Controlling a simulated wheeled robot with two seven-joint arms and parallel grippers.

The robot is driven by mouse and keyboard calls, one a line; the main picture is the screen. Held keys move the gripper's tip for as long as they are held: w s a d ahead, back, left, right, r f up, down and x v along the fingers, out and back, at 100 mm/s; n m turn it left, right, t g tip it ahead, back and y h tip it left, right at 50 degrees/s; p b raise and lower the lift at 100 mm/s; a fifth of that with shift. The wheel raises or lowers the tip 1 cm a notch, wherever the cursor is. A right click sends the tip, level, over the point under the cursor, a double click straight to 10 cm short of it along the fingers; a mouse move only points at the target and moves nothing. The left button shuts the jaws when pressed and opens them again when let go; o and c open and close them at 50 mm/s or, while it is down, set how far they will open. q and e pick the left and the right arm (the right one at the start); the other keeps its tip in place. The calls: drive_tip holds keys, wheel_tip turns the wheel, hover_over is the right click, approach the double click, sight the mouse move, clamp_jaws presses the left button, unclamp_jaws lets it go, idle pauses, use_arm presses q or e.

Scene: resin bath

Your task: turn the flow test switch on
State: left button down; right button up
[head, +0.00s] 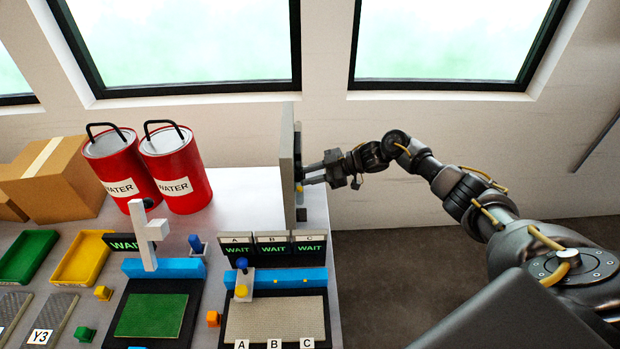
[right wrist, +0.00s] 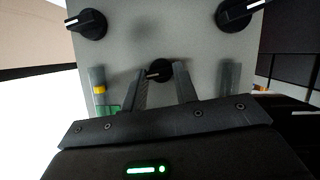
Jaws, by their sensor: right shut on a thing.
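A grey switch panel (head: 287,165) stands upright at the right end of the table, seen nearly edge-on in the head view. In the right wrist view its face (right wrist: 165,28) carries black rotary knobs with white pointer marks. My right gripper (head: 306,174) reaches the panel from the right. In the right wrist view its fingers (right wrist: 160,76) are at either side of the lower middle knob (right wrist: 158,71), shut on it. That knob's white mark points left. No labels are readable, so I cannot tell which knob is the flow test switch. My left gripper is not in view.
Other knobs sit at upper left (right wrist: 87,24) and upper right (right wrist: 240,13) of the panel. Clear tubes stand left (right wrist: 98,84) and right (right wrist: 229,78). Display boards (head: 273,250) reading WAIT stand near the panel's foot. Red WATER cans (head: 175,168) are further left.

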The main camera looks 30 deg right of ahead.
drive_tip(key=shift+m+g+b, duration=0.45)
drive_tip(key=shift+m+g, duration=0.05)
drive_tip(key=shift+m, duration=0.1)
drive_tip(key=shift+y, duration=0.3)
drive_tip(key=o, duration=1)
drive_tip(key=shift+d, duration=0.1)
drive_tip(key=shift+b+v, duration=1.85)
drive_tip(key=shift+v, duration=3.5)
